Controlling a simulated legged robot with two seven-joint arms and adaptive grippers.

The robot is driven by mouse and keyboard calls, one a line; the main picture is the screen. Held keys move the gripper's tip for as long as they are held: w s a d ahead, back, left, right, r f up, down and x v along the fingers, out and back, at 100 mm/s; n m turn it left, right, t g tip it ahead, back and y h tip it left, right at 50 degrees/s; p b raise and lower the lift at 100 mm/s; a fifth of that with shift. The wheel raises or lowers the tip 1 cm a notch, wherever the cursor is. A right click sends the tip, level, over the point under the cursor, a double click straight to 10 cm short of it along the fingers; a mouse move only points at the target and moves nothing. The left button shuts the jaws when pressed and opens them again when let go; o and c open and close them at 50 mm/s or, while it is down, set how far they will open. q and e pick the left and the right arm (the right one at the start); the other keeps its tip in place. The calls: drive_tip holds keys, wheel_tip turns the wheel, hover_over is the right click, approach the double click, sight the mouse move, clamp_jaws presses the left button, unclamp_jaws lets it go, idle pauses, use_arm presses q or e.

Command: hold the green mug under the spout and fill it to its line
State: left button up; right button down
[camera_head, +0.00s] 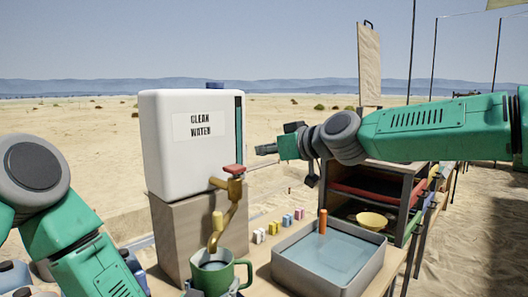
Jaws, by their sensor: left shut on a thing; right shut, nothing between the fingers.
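The green mug (238,272) is upright at the bottom of the head view, under the mouth of the brass spout (228,214). Greyish-blue liquid shows inside the mug; I cannot make out a fill line or a clear stream. My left gripper (212,291) is shut on the mug low down, its fingers mostly hidden at the picture's lower edge. The white water container (190,165) labelled "CLEAN WATER" stands on a block, with a red tap handle (233,169) above the spout. My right gripper (268,149) is shut and empty, right of and above the handle, apart from it in the picture.
A shelf unit (410,172) with a yellow bowl (371,220) stands further right.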

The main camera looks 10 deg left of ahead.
idle(0.4)
use_arm(q)
drive_tip(key=s+d, duration=0.2)
drive_tip(key=d, duration=0.8)
drive_tip(key=shift+s, duration=0.3)
drive_tip(key=shift+a, duration=0.1)
idle(1.0)
